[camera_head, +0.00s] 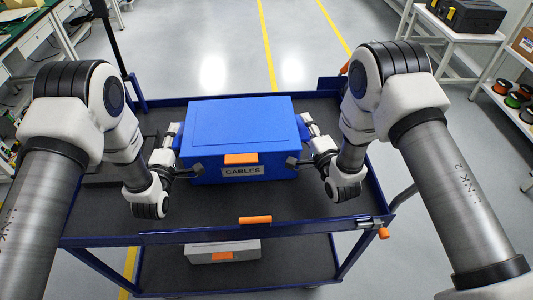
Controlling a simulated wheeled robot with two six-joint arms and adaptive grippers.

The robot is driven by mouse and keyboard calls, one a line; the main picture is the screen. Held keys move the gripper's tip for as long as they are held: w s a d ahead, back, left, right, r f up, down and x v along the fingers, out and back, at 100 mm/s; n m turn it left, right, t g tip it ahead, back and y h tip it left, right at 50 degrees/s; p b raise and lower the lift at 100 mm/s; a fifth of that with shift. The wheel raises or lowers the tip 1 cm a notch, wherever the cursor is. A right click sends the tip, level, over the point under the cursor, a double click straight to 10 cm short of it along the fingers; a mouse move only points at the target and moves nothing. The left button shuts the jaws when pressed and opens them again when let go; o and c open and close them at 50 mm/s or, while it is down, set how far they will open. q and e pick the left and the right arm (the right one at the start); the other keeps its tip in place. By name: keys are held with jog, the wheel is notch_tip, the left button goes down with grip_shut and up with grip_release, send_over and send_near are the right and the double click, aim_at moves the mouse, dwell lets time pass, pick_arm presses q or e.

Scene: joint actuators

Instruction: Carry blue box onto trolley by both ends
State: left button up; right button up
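The blue box (240,124), with an orange latch and a "CABLES" label, is over the middle of the trolley's dark top deck (215,212) and appears to rest on it, level. My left gripper (184,150) is at the box's left end, its fingers spread wide, one by the side and one at the front corner. My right gripper (300,145) is at the right end in the same way, fingers spread. Neither gripper visibly clamps the box. Contact between fingers and box is hard to tell.
The trolley's blue rim (190,237) has an orange latch at the front. A grey case (222,251) sits on its lower shelf. A white table with a black case (467,15) and a shelf with spools (514,100) stand right. A green-topped bench (20,25) is at left.

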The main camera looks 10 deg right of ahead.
pick_arm(q)
jog(key=s+a, duration=0.2)
jog(key=s, duration=0.9)
jog(key=shift+s, duration=0.35)
pick_arm(e)
jog(key=v, duration=1.2)
